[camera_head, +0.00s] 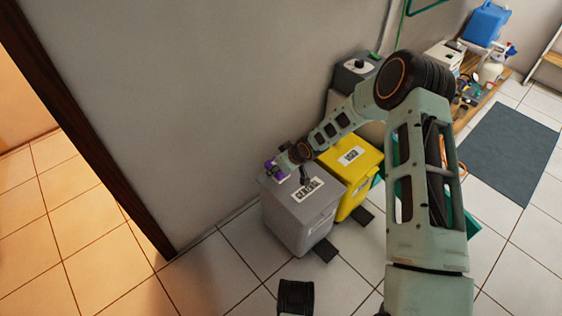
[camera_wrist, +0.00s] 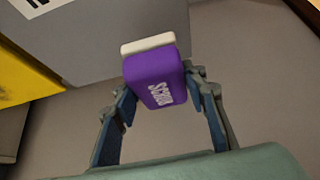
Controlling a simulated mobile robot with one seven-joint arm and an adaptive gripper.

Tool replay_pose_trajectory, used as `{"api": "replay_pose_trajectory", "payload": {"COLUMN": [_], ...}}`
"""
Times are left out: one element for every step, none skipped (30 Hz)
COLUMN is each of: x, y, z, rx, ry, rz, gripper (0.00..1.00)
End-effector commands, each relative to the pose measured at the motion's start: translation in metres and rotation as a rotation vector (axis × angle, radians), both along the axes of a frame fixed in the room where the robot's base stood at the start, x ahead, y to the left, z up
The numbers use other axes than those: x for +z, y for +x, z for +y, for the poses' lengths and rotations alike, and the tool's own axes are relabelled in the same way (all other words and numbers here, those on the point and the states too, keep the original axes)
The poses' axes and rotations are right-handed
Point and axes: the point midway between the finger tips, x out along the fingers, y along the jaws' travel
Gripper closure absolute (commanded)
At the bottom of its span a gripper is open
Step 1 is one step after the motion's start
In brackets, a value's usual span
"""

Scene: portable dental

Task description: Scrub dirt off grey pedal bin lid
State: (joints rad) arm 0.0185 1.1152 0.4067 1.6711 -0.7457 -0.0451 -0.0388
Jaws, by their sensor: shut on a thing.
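The grey pedal bin (camera_head: 297,222) stands on the floor against the wall. Its grey lid (camera_head: 321,199) is shut and carries a white label with dark lettering. My gripper (camera_head: 279,165) is over the lid's back left part, near the wall. In the wrist view my gripper (camera_wrist: 162,88) is shut on a purple scrubber (camera_wrist: 153,80) with a white pad (camera_wrist: 147,43). The scrubber also shows in the head view (camera_head: 270,166). The pad is close to the grey bin (camera_wrist: 95,32); I cannot tell whether it touches. I cannot make out dirt on the lid.
A yellow pedal bin (camera_head: 358,180) stands right beside the grey one. Dark pedals (camera_head: 324,250) stick out at the front. A grey wall (camera_head: 200,110) is close behind. A dark mat (camera_head: 509,150) and a wooden bench with a blue container (camera_head: 486,24) are at the right.

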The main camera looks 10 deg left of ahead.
Motion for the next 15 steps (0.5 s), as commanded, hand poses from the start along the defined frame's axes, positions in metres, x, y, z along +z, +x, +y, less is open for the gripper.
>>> {"api": "replay_pose_trajectory", "payload": {"x": [0.008,0.011,0.014,0.017,0.019,0.023,0.025,0.028,0.030,0.032,0.033,0.035,0.035,0.035,0.035], "y": [0.000,0.000,0.000,0.000,0.000,0.000,0.000,0.000,0.000,0.000,0.000,0.000,0.000,0.000,0.000], "z": [0.002,0.003,0.004,0.005,0.005,0.006,0.007,0.008,0.009,0.009,0.010,0.010,0.010,0.011,0.011], "rx": [0.000,0.000,-0.001,-0.001,-0.001,-0.001,-0.001,-0.001,-0.002,-0.002,-0.003,-0.004,-0.003,-0.003,-0.003], "ry": [0.001,0.001,0.001,0.001,0.001,0.001,0.000,0.000,0.000,0.000,0.000,0.000,0.000,0.000,0.000], "rz": [-0.001,-0.001,0.000,0.000,-0.001,-0.001,0.000,0.000,0.000,0.000,0.000,0.000,0.001,0.001,0.001], "gripper": [0.80,0.80,0.80,0.80,0.80,0.80,0.80,0.80,0.80,0.80,0.80,0.80,0.80,0.80,0.80]}}
